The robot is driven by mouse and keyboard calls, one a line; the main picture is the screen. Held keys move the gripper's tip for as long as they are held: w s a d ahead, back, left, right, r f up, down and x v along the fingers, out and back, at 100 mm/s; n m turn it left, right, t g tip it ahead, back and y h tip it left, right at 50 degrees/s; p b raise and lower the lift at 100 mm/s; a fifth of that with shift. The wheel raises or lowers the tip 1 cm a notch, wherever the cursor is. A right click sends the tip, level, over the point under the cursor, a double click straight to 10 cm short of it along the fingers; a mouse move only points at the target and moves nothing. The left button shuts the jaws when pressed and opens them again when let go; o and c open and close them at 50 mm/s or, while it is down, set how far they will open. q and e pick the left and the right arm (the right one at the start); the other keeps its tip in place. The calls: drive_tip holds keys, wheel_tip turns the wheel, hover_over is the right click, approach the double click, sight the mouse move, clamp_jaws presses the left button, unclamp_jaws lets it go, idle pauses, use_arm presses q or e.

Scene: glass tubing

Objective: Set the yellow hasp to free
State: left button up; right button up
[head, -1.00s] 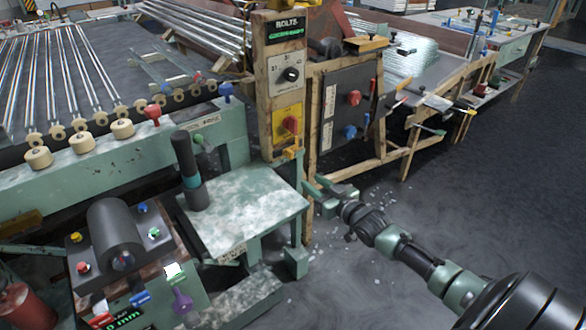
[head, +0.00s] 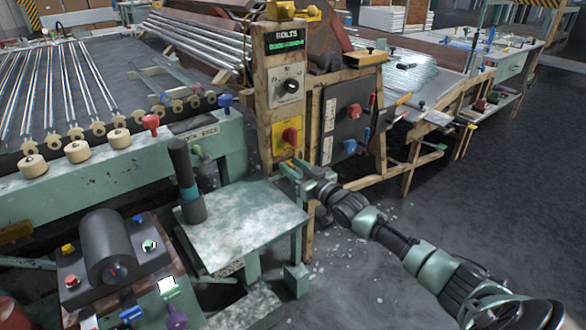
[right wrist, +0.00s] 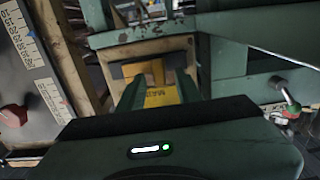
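A wooden post (head: 265,110) carries a yellow plate (head: 280,132) with a red knob (head: 290,137). The small yellow hasp sits at the foot of this plate, and my right gripper (head: 291,168) now mostly hides it. The gripper is right at the post, under the red knob. In the right wrist view its two fingers (right wrist: 159,92) stand apart, with the yellow plate (right wrist: 162,97) showing between them. I cannot tell whether they touch the hasp. My left gripper is not in view.
A dial panel (head: 287,86) sits above the yellow plate. A dark panel (head: 340,118) with red and blue knobs is just right of the post. A green table (head: 245,225) stands in front. Open floor (head: 480,210) lies to the right.

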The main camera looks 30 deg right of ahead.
clamp_jaws()
idle(1.4)
